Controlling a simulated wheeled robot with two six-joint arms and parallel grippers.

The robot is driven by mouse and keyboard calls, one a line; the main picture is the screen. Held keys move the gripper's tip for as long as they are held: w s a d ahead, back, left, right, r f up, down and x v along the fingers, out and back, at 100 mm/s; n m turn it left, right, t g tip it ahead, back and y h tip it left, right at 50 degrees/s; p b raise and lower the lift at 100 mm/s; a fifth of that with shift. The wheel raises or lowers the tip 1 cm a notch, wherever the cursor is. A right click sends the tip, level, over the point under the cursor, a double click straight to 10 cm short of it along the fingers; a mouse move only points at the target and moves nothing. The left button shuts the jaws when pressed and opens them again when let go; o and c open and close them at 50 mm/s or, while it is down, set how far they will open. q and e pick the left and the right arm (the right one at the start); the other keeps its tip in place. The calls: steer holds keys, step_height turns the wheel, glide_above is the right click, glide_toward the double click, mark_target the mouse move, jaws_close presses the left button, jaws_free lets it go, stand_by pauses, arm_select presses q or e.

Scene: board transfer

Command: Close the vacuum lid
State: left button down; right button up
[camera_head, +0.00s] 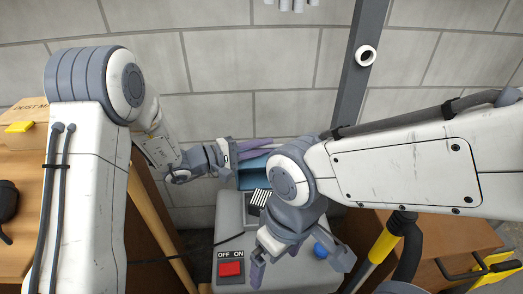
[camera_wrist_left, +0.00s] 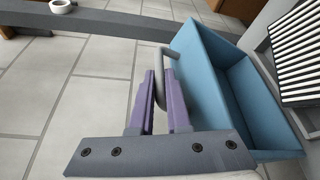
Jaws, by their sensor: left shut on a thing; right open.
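The vacuum (camera_head: 228,215) is a grey box with a striped vent (camera_head: 258,198) on top. A blue open-topped bin (camera_head: 252,173) sits at its far side; in the left wrist view the bin (camera_wrist_left: 205,75) is beside the grey body and looks empty. My left gripper (camera_head: 262,148) is at the bin; its purple fingers (camera_wrist_left: 157,85) are shut on the bin's grey handle (camera_wrist_left: 163,62). My right gripper (camera_head: 302,262) is open and empty above the front of the vacuum. My right arm hides part of the vacuum's top. I cannot make out a separate lid.
A red switch (camera_head: 230,269) marked OFF and ON is on the vacuum's front left. A blue knob (camera_head: 320,250) is at its right. Wooden furniture stands left (camera_head: 20,165) and right (camera_head: 375,228). A grey post (camera_head: 352,85) rises before the block wall.

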arm_select(q)
steer(key=shift+s+f+m+b, duration=0.1)
steer(key=shift+s+m+b, duration=0.2)
steer(key=shift+s+b, duration=0.15)
arm_select(e)
steer(key=shift+f, duration=0.75)
arm_select(q)
steer(key=c, duration=1.2)
jaws_free()
steer(key=shift+o, duration=0.2)
steer(key=shift+r, duration=0.5)
step_height(320, 180, up, 3)
steer(key=shift+r+p, duration=0.1)
steer(key=shift+p, duration=0.55)
steer(key=s+d+r, duration=0.6)
steer(key=d, duration=0.3)
steer(key=shift+s+d+r+p, duration=0.3)
steer(key=shift+s+r+p, duration=0.1)
arm_select(e)
step_height(320, 180, up, 2)
arm_select(q)
steer(key=shift+a, duration=0.1)
